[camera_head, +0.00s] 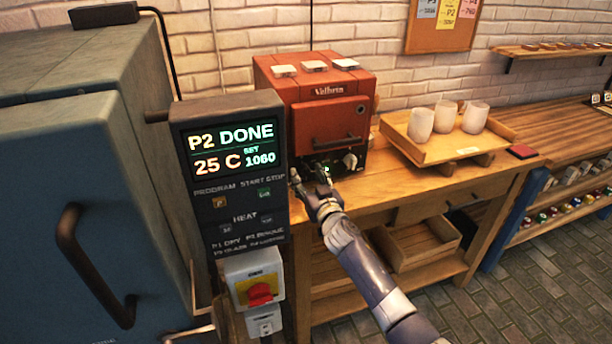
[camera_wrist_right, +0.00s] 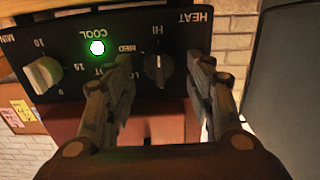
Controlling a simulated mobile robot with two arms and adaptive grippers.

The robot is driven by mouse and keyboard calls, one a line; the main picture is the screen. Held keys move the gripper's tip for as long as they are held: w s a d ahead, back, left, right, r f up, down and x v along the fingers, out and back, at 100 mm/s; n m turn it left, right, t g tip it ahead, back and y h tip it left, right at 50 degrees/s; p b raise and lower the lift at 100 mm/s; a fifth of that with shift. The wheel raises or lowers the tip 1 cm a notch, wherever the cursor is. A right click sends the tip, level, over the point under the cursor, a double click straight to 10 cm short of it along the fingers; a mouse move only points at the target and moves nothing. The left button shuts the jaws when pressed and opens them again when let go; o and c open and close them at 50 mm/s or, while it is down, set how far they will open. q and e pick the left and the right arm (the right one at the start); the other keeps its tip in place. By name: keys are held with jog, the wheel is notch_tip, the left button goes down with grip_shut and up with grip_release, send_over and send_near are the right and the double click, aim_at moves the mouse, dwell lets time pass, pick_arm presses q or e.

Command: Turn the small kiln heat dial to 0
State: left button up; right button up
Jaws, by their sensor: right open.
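The small kiln (camera_head: 330,118) is the orange-red box on the wooden bench in the head view. Its heat dial (camera_wrist_right: 157,69) is a dark round knob under the HEAT label in the right wrist view, where the panel appears upside down. HI, MED and LO marks show around it; its exact setting is hard to read. My right gripper (camera_head: 311,187) is at the kiln's front panel. It is open, and in the right wrist view its fingers (camera_wrist_right: 162,85) show on either side of the heat dial. Contact cannot be told. My left gripper is not in view.
A pale timer knob (camera_wrist_right: 42,77) and a lit green COOL lamp (camera_wrist_right: 97,48) are on the same panel. The large kiln's dark control box (camera_head: 232,215) stands close left of my right gripper. A wooden tray (camera_head: 410,143) with 3 cups is to the right.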

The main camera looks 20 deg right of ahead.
jog(key=shift+w, duration=0.9)
jog(key=c, duration=1.1)
jog(key=shift+o, duration=0.2)
